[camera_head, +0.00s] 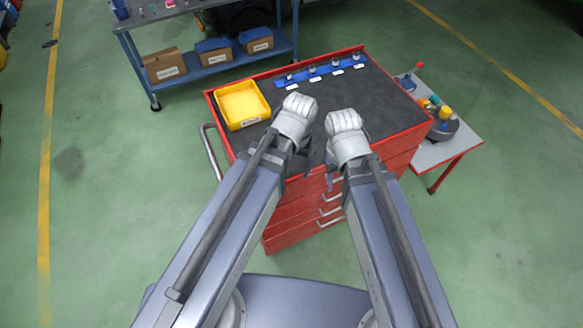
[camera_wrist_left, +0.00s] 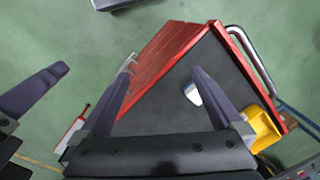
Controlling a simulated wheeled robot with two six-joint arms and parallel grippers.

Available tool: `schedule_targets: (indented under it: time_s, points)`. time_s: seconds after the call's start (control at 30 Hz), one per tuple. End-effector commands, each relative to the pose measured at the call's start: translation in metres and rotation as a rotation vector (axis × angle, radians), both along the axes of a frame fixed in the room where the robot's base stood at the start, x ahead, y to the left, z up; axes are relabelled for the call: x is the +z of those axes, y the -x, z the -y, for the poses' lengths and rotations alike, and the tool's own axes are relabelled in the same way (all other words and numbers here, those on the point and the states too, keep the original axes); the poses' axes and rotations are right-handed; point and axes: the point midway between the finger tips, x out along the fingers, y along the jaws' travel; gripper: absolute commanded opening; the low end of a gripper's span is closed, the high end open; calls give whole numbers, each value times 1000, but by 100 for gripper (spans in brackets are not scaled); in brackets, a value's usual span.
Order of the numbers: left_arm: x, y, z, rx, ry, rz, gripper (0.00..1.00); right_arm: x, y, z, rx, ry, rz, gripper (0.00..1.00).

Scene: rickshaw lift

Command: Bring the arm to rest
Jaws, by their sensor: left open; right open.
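My left gripper (camera_head: 303,158) hangs over the front part of the red tool cart (camera_head: 290,213), mostly hidden behind its own wrist in the head view. In the left wrist view the left gripper (camera_wrist_left: 162,72) is open, its two dark fingers spread above the cart's dark top. I see nothing held.
A yellow bin (camera_head: 242,104) stands on the cart's left. A blue rack (camera_head: 320,71) with several small items lies along its back edge. A side table (camera_head: 443,150) with coloured parts stands right. A blue shelf bench (camera_head: 221,66) with boxes is behind. Green floor is free left and right.

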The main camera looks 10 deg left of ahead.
Motion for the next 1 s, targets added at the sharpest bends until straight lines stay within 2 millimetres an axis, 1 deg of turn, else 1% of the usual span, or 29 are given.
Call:
schedule_targets:
  time_s: [0.03,0.13,0.23,0.47,0.57,0.83,0.9,1.0]
  points:
    - [0,18,6,-79,-8,-6,100,0,0,0,0,0,0,50]
    - [1,31,13,-178,-19,-17,100,0,0,0,0,0,0,50]
    - [1,34,16,-210,-23,-20,100,0,0,0,0,0,0,50]
    - [0,32,16,-208,-22,-20,100,-1,0,0,0,0,0,50]
    - [-8,32,15,-207,-22,-20,100,-8,0,0,0,0,0,50]
    - [-55,32,15,-207,-22,-20,100,-56,0,0,2,1,0,50]
    - [-59,32,15,-207,-22,-20,100,-60,0,0,2,1,0,50]
    - [-59,32,15,-207,-22,-20,100,-60,0,0,3,1,0,50]
